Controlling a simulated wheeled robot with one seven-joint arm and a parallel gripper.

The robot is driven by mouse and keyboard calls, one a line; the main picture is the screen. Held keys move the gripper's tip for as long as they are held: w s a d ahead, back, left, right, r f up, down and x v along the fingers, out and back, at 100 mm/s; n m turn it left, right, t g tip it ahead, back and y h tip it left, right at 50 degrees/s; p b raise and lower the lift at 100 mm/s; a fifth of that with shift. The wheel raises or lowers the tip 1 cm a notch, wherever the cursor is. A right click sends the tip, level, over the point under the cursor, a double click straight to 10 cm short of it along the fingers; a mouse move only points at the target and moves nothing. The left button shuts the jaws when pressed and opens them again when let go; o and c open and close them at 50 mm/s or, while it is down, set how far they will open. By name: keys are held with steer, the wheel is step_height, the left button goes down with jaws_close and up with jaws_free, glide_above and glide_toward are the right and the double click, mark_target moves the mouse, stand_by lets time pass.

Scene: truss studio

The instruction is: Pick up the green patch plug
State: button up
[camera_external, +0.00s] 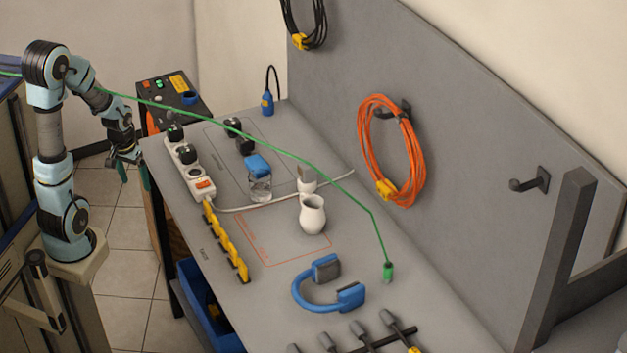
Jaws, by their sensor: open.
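The green patch plug (388,271) stands on the grey workbench (425,310) toward the right of the external view. Its thin green cable (285,152) rises from it and runs across the bench to the upper left, past my arm. My gripper (131,172) hangs beyond the left edge of the bench, far from the plug. It is open, and I see nothing between its fingers.
A blue headset (318,308) lies left of the plug. A grey panel with an orange cable coil (365,150) rises behind. Bare bench surrounds the plug.

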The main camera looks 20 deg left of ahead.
steer(key=shift+c, duration=0.2)
steer(key=shift+c, duration=1.4)
